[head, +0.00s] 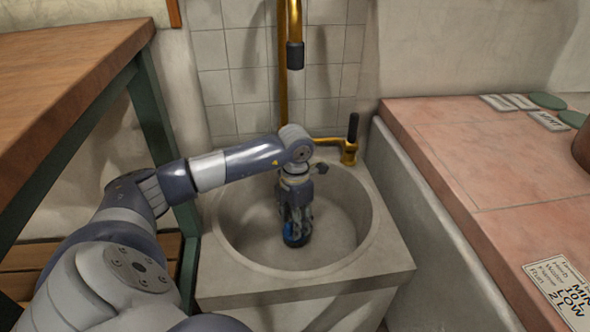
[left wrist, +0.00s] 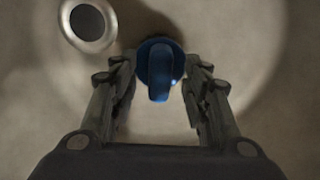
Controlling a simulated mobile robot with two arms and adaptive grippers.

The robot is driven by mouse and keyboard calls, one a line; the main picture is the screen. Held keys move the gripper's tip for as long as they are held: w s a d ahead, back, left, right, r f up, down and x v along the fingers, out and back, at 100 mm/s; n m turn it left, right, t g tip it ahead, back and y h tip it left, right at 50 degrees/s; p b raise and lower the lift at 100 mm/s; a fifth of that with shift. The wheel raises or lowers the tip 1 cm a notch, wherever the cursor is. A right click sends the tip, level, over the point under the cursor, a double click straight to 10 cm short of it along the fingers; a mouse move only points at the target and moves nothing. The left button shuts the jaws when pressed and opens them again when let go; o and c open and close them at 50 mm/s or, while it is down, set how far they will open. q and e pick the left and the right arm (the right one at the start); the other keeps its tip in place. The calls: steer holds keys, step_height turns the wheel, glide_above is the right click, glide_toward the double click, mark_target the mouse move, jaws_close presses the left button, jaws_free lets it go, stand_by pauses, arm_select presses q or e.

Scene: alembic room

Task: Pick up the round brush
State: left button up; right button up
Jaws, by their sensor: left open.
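The round brush (left wrist: 159,66) is blue and stands in the sink basin, seen from above between my left gripper's fingers. In the head view its blue part (head: 296,236) shows below the fingers, and the rest is hidden by the gripper. My left gripper (head: 295,218) points down into the basin. In the left wrist view its open fingers (left wrist: 160,77) stand on either side of the brush. I cannot tell whether they touch it. My right gripper is in neither view.
The stone sink (head: 375,268) surrounds the gripper with its round rim. A brass tap (head: 348,150) stands at the back. A round metal drain (left wrist: 88,22) lies beside the brush. A pink tiled counter (head: 455,165) is at right, a wooden table (head: 60,85) at left.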

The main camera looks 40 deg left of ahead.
arm_select(q)
steer(key=shift+f, duration=0.6)
jaws_close()
steer(key=shift+r, duration=0.1)
steer(key=shift+r, duration=0.1)
